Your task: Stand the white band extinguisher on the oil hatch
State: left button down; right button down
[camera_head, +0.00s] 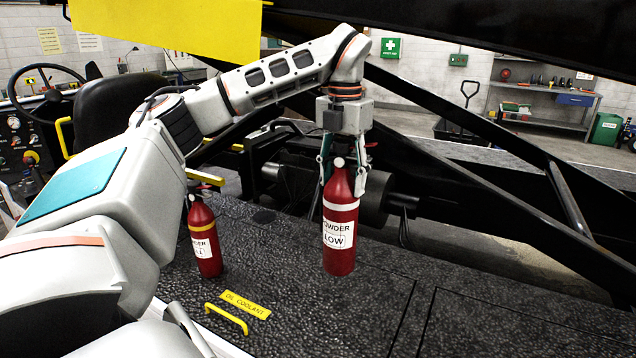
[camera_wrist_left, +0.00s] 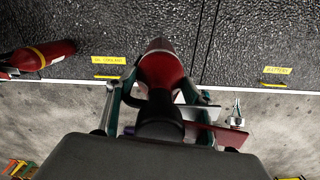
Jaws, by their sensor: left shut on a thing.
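The white band extinguisher (camera_head: 341,228) is red, with a white band and a label ending in "LOW". My left gripper (camera_head: 343,172) is shut on its upper part and holds it upright over the dark textured deck. I cannot tell whether its base touches the deck. In the left wrist view the extinguisher (camera_wrist_left: 163,68) sits between the fingers (camera_wrist_left: 160,92). The label also shows in the left wrist view (camera_wrist_left: 109,60). My right gripper is out of view.
A yellow band extinguisher (camera_head: 204,240) stands on the deck to the left, behind the label. A "BATTERY" label (camera_wrist_left: 277,70) lies to the right in the left wrist view. Black loader beams (camera_head: 480,200) cross behind the held extinguisher. The deck (camera_head: 390,300) at front right is clear.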

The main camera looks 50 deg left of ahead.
aim_at(340, 228)
pick_arm(q)
notch_tip(340, 228, down, 13)
jog(key=shift+r, duration=0.1)
jog(key=shift+f, duration=0.6)
notch_tip(340, 228, down, 3)
jog(key=shift+r, duration=0.1)
jog(key=shift+f, duration=0.45)
jog(key=c, duration=1)
grip_release()
jog(key=shift+o, duration=0.5)
jog(key=shift+s, duration=0.1)
